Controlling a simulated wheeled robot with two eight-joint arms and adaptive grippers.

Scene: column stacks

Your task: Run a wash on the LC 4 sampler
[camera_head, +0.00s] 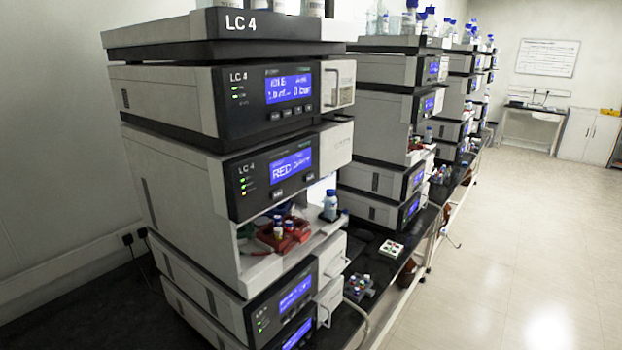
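The LC 4 stack (165,180) stands at the left on a dark bench, labelled LC 4 on its top tray and modules. The upper module (222,100) has a blue display (288,86) whose text is partly legible, ending in "0 bar". Below it, the sampler module (222,185) has a blue display (291,165) reading something like "RED Drawer", with small buttons under it and green and yellow lights at its left. Its lower bay is open and holds red trays (270,238) with small vials. A blue-capped bottle (330,205) stands at the bay's right side. Neither gripper shows.
More instrument stacks (385,120) stand in a row behind, with bottles on top. Small vial racks (391,248) sit along the bench's front edge. A cable hangs off the bench edge. The pale floor (520,250) at the right is clear.

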